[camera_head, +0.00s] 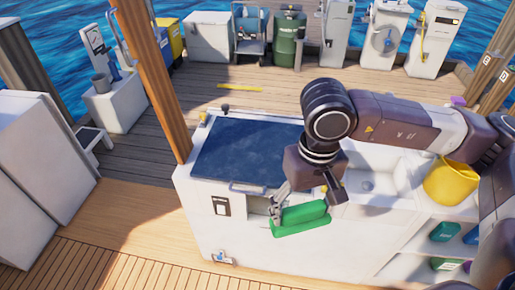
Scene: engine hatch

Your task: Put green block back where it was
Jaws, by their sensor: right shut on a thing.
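The green block (301,220) is a long bright green piece in front of the white cabinet (240,234), just below its top edge. My right gripper (277,212) is shut on the green block at its left end and holds it up off the deck. A dark blue hatch panel (245,152) lies on the cabinet top with a handle bar along its front edge. Part of an opening in the cabinet front shows behind the gripper; the gripper and block hide the rest. My left gripper is not in view.
A yellow bucket (450,182) stands right of the sink (370,185). Shelves below hold green containers (444,231). A wooden post (155,75) rises at the hatch's left. The deck in front of the cabinet is clear at left.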

